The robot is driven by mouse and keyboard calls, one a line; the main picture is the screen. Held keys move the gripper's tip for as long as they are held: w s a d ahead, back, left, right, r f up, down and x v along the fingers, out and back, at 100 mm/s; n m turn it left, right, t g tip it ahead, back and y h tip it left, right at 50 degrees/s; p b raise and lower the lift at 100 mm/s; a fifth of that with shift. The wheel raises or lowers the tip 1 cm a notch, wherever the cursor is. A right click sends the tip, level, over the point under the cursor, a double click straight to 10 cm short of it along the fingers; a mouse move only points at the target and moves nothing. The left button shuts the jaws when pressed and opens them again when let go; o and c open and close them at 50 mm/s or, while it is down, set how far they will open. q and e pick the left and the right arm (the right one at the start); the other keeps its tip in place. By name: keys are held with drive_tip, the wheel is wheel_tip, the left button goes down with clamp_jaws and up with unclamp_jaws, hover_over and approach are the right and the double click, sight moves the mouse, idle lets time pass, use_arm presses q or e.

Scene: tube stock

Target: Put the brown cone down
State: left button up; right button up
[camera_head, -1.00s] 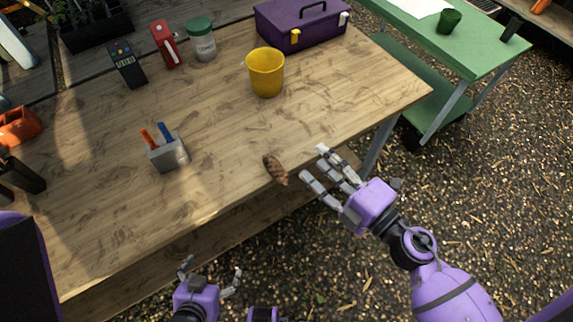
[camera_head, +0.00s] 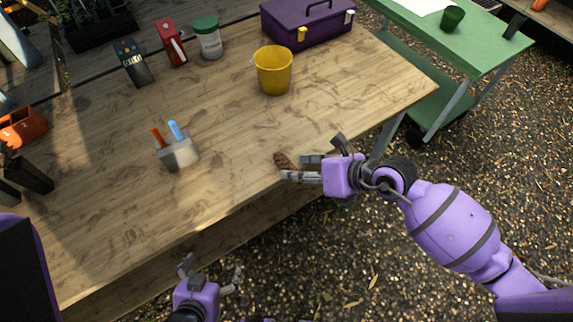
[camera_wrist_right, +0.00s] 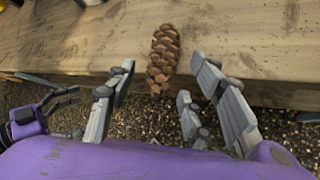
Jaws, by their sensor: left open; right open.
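The brown cone (camera_head: 283,161) lies on the wooden table (camera_head: 225,130) near its front edge. In the right wrist view the cone (camera_wrist_right: 162,60) lies just beyond my right fingers, its near end at the table's edge. My right gripper (camera_head: 303,168) is open at the table's front edge, beside the cone; in its wrist view the fingers (camera_wrist_right: 158,92) are spread to either side of the cone's near end. I cannot tell whether they touch it. My left gripper (camera_head: 212,275) is open and empty, in front of the table.
A yellow cup (camera_head: 273,72) and a grey holder (camera_head: 178,154) with orange and blue items stand on the table. A purple toolbox (camera_head: 308,24), a green-lidded jar (camera_head: 208,38), a red device (camera_head: 173,44) and a dark meter (camera_head: 131,63) stand at the back. The table's middle is clear.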

drive_tip(key=shift+x, duration=1.05)
drive_tip(key=shift+r, duration=0.1)
drive_tip(key=shift+c, duration=0.2)
clamp_jaws()
drive_tip(key=shift+r, duration=0.1)
